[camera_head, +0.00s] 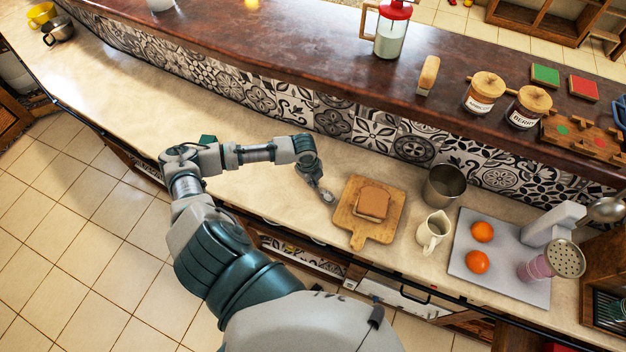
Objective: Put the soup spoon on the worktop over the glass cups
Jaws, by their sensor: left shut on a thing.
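My left gripper (309,171) is over the pale worktop (265,187), left of the bread board. It is shut on a small grey metal thing that looks like the soup spoon (326,195); its rounded end points down and right, and the handle is mostly hidden by the gripper. I cannot tell whether the spoon touches the worktop. No glass cups can be made out for certain. My right gripper is not in view.
A cutting board (381,232) holds bread (372,202). To its right are a metal tumbler (444,186), a white jug (432,232) and a grey tray (505,264) with two oranges. A raised brown ledge (290,48) runs behind. The worktop's left stretch is largely clear.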

